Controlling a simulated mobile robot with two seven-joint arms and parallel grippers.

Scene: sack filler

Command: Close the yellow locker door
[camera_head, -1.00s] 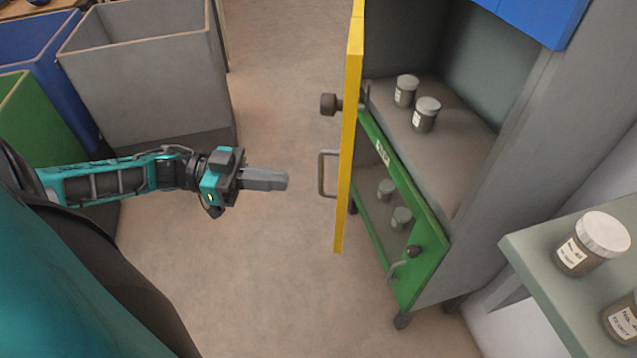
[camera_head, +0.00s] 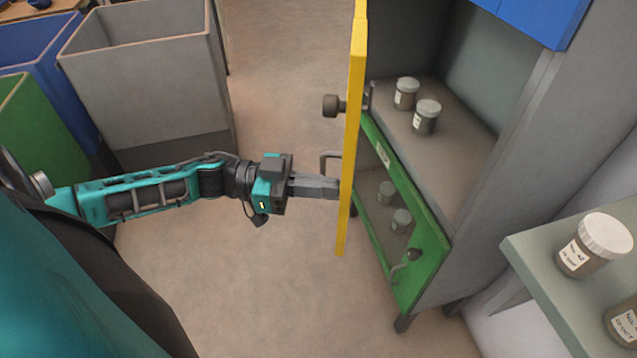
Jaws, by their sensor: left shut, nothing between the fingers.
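The yellow locker door (camera_head: 351,130) stands open, seen nearly edge-on, in front of the left side of the grey locker (camera_head: 520,150). A dark knob (camera_head: 332,106) and a grey bar handle (camera_head: 327,158) stick out from its outer face. My left gripper (camera_head: 338,188) is shut and empty. Its fingertips are at the door's outer face, just below the handle; I cannot tell for sure whether they touch it. Inside the open compartment two lidded jars (camera_head: 425,116) stand on the shelf. My right gripper is not in view.
A green door (camera_head: 425,240) with a clear panel lies below the open compartment, and a blue door (camera_head: 545,15) is above. A shelf with jars (camera_head: 590,245) is at the right. Grey, blue and green bins (camera_head: 140,85) stand at the left. The floor between is clear.

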